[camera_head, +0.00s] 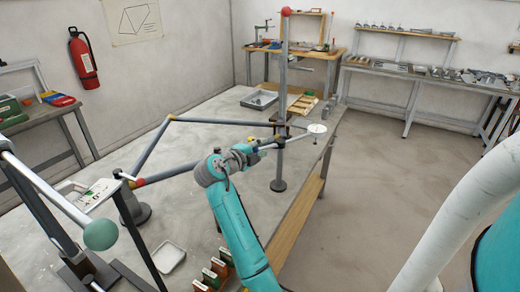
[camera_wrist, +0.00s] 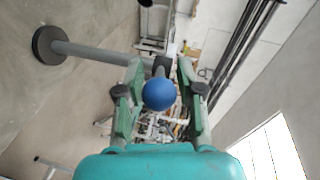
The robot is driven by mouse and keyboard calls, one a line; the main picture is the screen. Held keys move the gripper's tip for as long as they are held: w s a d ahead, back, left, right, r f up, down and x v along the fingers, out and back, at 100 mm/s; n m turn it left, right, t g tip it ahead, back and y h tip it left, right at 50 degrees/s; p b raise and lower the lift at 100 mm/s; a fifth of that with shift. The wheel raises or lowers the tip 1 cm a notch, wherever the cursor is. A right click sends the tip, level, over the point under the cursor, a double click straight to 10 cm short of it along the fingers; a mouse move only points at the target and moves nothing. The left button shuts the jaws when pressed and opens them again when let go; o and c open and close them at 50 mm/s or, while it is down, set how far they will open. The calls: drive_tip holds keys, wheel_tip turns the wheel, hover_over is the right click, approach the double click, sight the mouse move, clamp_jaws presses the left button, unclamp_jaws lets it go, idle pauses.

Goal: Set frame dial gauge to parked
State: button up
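The dial gauge (camera_head: 317,128) has a round white face on a thin arm reaching right from the upright post (camera_head: 282,85). My gripper (camera_head: 258,147) is at the left end of that arm, close to the post. In the wrist view, my gripper (camera_wrist: 160,70) has its two green fingers apart, one on each side of a blue ball (camera_wrist: 158,94). Small gaps show between ball and fingers; contact cannot be told. A dark clamp lies behind the ball, on a grey post (camera_wrist: 95,52) with a round base. The gauge face cannot be made out in the wrist view.
Bicycle-like frame tubes (camera_head: 205,121) with orange joints span the workbench (camera_head: 215,205). A teal ball-ended lever (camera_head: 101,234) stands at the near left. A small tray (camera_head: 169,257) and several small blocks (camera_head: 217,268) lie on the near bench. Floor at right is clear.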

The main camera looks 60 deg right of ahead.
drive_tip(key=shift+a, duration=0.1)
drive_tip(key=v, duration=1.1)
drive_tip(key=shift+a, duration=0.4)
